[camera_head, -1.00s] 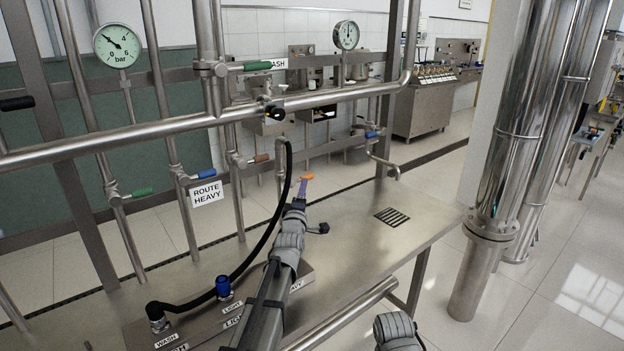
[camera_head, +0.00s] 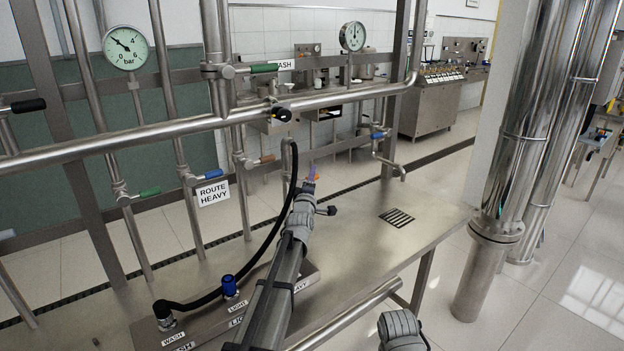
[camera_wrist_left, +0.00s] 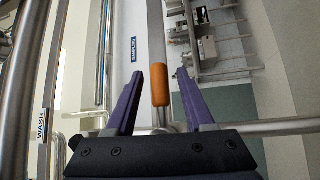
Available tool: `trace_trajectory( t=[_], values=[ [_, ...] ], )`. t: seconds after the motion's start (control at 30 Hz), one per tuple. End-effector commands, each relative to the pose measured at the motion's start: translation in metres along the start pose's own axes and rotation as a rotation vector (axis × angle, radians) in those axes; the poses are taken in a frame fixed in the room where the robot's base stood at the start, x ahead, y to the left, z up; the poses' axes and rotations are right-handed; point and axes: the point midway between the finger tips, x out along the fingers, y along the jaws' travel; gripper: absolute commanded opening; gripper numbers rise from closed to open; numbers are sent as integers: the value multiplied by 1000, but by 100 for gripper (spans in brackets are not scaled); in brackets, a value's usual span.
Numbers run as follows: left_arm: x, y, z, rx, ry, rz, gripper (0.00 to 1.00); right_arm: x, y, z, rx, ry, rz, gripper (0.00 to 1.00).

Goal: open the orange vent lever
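The orange vent lever (camera_wrist_left: 160,85) shows in the left wrist view as a rounded orange handle on a metal stem, lying between the two purple fingers. My left gripper also shows in the left wrist view (camera_wrist_left: 159,72), open, with one finger on each side of the handle and a visible gap to both. I cannot tell how deep the handle sits between them. My right gripper is out of view.
A steel pipe rack (camera_head: 250,118) with green, blue and brown handles stands behind and left. A black hose (camera_head: 270,240) arches close beside my left arm to a manifold block (camera_head: 215,315). The steel table (camera_head: 370,240) is bare right of the arm.

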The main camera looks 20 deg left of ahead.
Motion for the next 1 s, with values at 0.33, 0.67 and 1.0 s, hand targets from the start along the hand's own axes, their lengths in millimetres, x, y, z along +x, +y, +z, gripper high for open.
trace_trajectory(
  t=[0.33, 0.67, 1.0],
  values=[
    [0, 0, 0, 0, 0, 0, 13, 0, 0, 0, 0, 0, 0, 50],
    [0, 0, 0, 0, 0, 0, 0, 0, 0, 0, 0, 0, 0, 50],
    [0, 0, 0, 0, 0, 0, 0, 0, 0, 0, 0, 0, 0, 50]
  ],
)
